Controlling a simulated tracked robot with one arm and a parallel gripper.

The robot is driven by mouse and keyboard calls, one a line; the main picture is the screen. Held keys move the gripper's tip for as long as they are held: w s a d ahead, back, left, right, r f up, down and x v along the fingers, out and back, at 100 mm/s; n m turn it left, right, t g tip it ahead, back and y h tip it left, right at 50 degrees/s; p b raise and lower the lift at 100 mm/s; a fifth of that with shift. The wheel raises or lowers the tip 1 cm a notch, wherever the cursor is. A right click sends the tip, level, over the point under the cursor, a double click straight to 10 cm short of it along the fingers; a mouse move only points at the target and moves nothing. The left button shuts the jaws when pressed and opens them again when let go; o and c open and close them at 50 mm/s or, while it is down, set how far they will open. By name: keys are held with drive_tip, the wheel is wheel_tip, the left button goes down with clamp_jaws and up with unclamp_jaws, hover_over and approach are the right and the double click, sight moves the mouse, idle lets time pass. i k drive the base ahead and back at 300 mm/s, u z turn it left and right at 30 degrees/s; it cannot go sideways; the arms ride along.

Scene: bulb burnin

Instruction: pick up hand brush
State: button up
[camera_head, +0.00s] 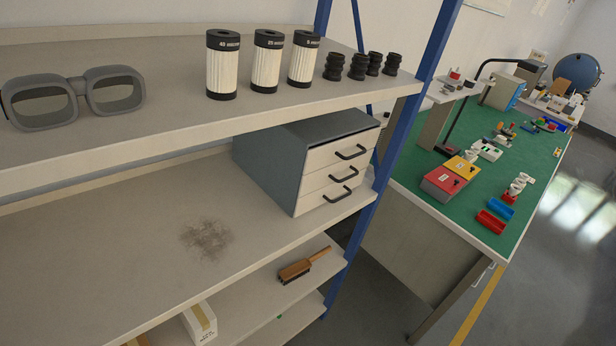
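The hand brush (299,267) has a light wooden handle and dark bristles. It lies on a lower shelf (318,264) near that shelf's front edge, below the grey drawer cabinet. Its handle points up and to the right in the picture. My gripper does not show in this view, so I cannot see where it is relative to the brush.
The middle shelf (120,260) bears a dark smudge (207,239) and a grey drawer cabinet (262,160). Goggles (75,97) and several cylinders stand on the upper shelf. A blue post (388,150) stands right of the brush. A green-topped bench (455,225) is further right.

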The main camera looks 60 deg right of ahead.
sight(303, 267)
drive_tip(key=z, duration=0.9)
drive_tip(key=k, duration=1.1)
drive_tip(key=z, duration=0.45)
drive_tip(key=i, duration=1)
